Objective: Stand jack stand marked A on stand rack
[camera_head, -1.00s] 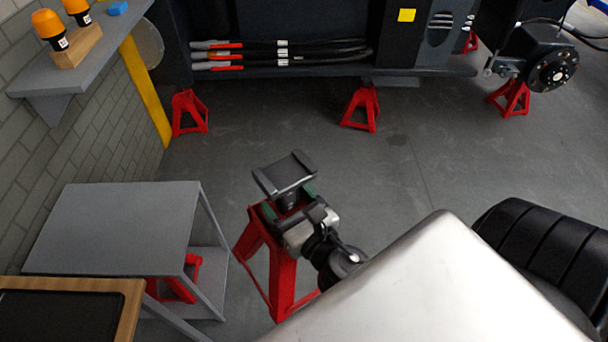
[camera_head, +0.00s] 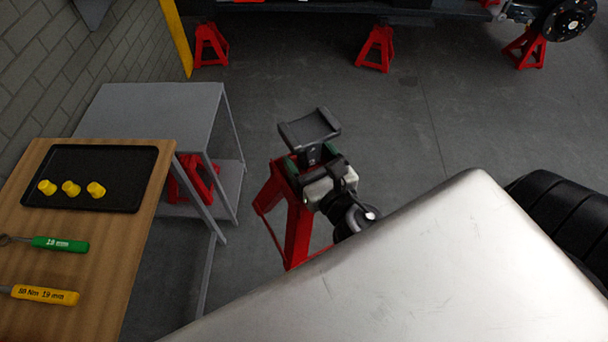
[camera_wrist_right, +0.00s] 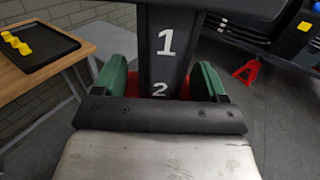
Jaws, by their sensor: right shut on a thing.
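A red jack stand (camera_head: 298,230) with a dark saddle on top is upright in my right gripper (camera_head: 312,172). The right wrist view shows the green pads on both sides of its dark post (camera_wrist_right: 165,48), which bears the numbers 1 and 2. No letter A is readable, and I cannot tell whether its feet touch the floor. The grey two-level rack (camera_head: 160,112) stands to its left, apart from it. The rack's top is bare. Another red jack stand (camera_head: 194,180) is on its lower shelf, partly hidden. My left gripper is not in view.
A wooden table (camera_head: 105,250) is at the near left, with a black tray (camera_head: 120,165) of yellow caps and two labelled tools. Red stands (camera_head: 376,50) are under the chassis at the back. A black tyre (camera_head: 570,210) is at the right. Floor between is clear.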

